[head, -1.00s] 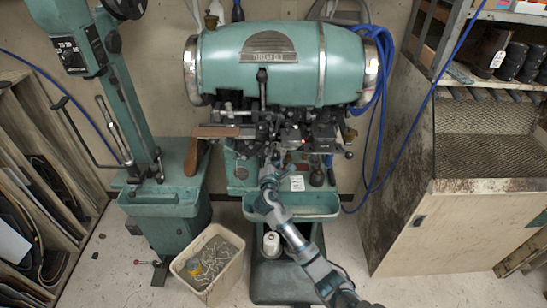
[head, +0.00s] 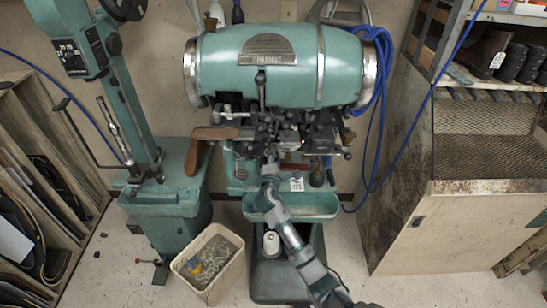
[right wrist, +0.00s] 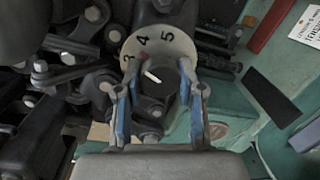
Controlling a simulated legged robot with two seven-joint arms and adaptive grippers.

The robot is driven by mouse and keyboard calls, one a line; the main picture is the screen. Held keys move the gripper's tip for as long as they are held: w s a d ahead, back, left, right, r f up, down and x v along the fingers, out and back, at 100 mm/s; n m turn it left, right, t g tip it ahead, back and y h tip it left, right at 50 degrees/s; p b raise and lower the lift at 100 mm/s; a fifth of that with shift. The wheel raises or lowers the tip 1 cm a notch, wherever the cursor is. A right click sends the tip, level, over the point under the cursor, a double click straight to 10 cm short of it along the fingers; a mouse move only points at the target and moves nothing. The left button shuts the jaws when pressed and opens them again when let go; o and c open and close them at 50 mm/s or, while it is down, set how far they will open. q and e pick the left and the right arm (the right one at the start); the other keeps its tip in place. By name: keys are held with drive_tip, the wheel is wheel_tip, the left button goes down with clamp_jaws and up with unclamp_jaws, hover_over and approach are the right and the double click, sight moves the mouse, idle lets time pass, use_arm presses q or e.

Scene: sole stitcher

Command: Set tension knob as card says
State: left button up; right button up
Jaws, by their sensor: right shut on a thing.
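The tension knob (right wrist: 155,92) is black with a white pointer line, in the right wrist view. The pointer leans up and left, roughly toward the red mark. My right gripper (right wrist: 158,95) is shut on the knob, one blue-padded finger on each side. In the head view my right gripper (head: 269,170) reaches the machine's front and hides the knob. My left gripper is out of view.
The green stitcher (head: 275,75) has dark levers and linkages crowded around the knob. A green tray (head: 315,205) sits below. A bin (head: 208,262) stands on the floor at left, a wooden cabinet (head: 450,228) at right. Blue hose hangs beside the machine.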

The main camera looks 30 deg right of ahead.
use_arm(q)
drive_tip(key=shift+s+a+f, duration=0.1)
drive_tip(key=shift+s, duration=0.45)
use_arm(e)
drive_tip(key=shift+d+r+m, duration=0.1)
drive_tip(key=shift+d+m, duration=0.05)
drive_tip(key=shift+m, duration=1.45)
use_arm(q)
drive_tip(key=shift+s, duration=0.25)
use_arm(e)
drive_tip(key=o, duration=1.1)
drive_tip(key=shift+s, duration=0.1)
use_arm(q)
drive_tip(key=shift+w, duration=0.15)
use_arm(e)
drive_tip(key=shift+o, duration=0.2)
drive_tip(key=shift+d, duration=0.1)
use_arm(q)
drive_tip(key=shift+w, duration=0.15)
use_arm(e)
drive_tip(key=shift+f, duration=0.2)
drive_tip(key=v, duration=1.1)
drive_tip(key=shift+s, duration=0.4)
